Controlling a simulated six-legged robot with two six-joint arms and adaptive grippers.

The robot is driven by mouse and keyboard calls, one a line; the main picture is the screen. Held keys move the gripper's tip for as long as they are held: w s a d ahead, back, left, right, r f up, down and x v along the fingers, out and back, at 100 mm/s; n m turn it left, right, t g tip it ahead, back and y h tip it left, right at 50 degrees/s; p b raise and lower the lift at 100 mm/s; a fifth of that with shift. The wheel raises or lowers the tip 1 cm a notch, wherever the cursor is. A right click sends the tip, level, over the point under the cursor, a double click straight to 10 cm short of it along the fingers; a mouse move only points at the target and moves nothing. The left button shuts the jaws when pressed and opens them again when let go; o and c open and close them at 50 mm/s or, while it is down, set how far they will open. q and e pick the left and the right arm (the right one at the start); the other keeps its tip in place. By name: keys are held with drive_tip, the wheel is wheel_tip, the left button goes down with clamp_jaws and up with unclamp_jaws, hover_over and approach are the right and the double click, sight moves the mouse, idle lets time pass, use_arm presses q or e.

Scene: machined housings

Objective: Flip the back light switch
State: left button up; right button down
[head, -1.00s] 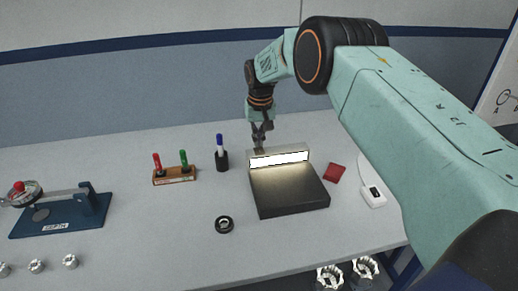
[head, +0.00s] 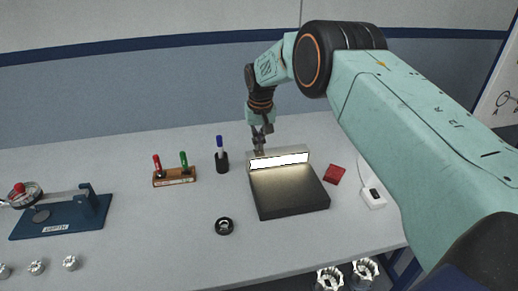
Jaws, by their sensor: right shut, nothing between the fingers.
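A dark flat-topped box (head: 289,192) stands on the table, with a lit white strip (head: 279,161) along its raised back part. My right gripper (head: 260,149) points down at the back left corner of this raised part. It is shut and empty. The back switch itself is too small or hidden behind the raised part, so I cannot tell its position. I cannot tell whether the fingertips touch the box. My left gripper does not show.
Left of the box are a blue marker in a black holder (head: 222,162), a wooden marker stand (head: 174,177) and a blue depth gauge fixture (head: 62,217). A black ring (head: 224,226) lies in front. A red cloth (head: 334,174) and white switch block (head: 373,198) lie right.

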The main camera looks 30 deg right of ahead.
drive_tip(key=shift+w+r+p, duration=0.15)
drive_tip(key=shift+r+p, duration=0.3)
drive_tip(key=shift+r, duration=0.35)
drive_tip(key=shift+r+p, duration=0.9)
drive_tip(key=shift+r, duration=0.45)
drive_tip(key=shift+r+p, duration=0.9)
drive_tip(key=shift+r, duration=0.3)
